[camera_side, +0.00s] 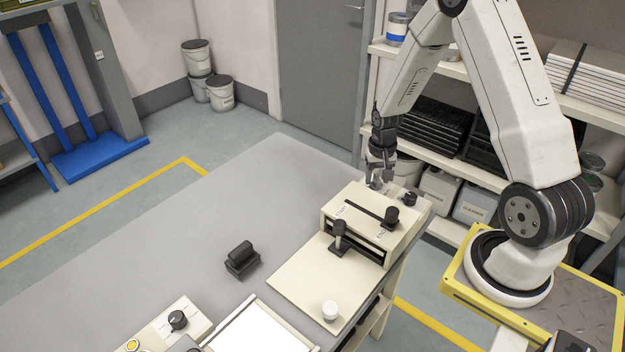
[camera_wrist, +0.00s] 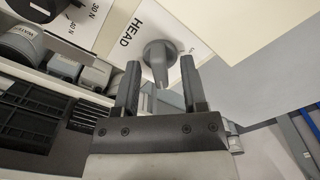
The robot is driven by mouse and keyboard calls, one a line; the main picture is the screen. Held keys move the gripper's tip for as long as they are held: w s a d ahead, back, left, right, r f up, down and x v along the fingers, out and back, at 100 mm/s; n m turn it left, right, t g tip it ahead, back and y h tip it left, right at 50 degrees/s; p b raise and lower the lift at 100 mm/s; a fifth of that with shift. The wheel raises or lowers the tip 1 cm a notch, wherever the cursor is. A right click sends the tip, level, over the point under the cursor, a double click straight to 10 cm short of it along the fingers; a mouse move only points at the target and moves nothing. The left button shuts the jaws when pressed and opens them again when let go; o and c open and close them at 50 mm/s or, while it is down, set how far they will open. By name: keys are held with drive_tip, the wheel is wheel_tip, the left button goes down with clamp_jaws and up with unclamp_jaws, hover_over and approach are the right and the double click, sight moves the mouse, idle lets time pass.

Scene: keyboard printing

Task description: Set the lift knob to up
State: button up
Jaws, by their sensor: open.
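A grey knob (camera_wrist: 158,58) with a narrow grip sits on a white plate marked HEAD in the wrist view. I take it for the lift knob; no up or down mark is readable. My gripper (camera_wrist: 160,85) is open, with one finger on each side of the knob's grip. I see a gap on both sides and no clear contact. In the side view my gripper (camera_side: 378,184) points down at the far end of the cream machine box (camera_side: 345,212). The grey knob is hard to make out there, at the fingers.
A black knob (camera_side: 410,198) sits right of my gripper; its scale reads 30 N and 40 N in the wrist view. A black slider knob (camera_side: 392,214) and an upright lever (camera_side: 339,234) stand nearby. A black block (camera_side: 241,258) lies on the grey table (camera_side: 190,230), otherwise clear at the left.

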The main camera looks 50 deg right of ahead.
clamp_jaws()
drive_tip(key=shift+n, duration=0.3)
drive_tip(key=n, duration=0.3)
drive_tip(key=shift+n, duration=0.4)
drive_tip(key=n, duration=0.4)
drive_tip(key=shift+n, duration=0.3)
drive_tip(key=n, duration=0.4)
drive_tip(key=shift+n, duration=2.4)
